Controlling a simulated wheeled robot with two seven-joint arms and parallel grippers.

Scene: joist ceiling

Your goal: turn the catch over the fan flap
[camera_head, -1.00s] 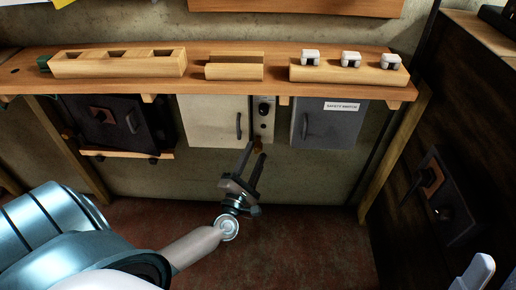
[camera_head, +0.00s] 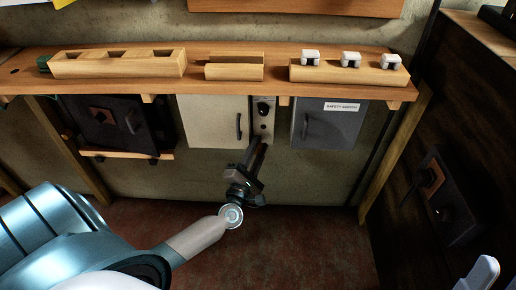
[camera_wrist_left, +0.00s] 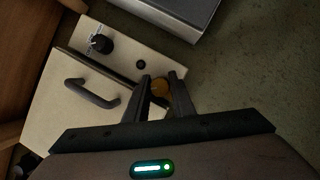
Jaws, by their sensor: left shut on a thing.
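My left gripper (camera_head: 254,150) is at the lower end of the narrow control strip (camera_head: 262,107) beside the cream cabinet door (camera_head: 212,120). In the left wrist view it is shut on a small orange-brown knob (camera_wrist_left: 160,86), which sits between the fingertips. In the head view the fingers hide this knob. I cannot tell which panel is the fan flap, or whether this knob is its catch.
A wooden shelf (camera_head: 225,88) with wooden holders runs above the cabinets. A grey safety-switch box (camera_head: 325,128) hangs to the right of the strip. A dark wall at far right bears a panel (camera_head: 452,210) with a handle. The floor (camera_head: 310,245) below is clear.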

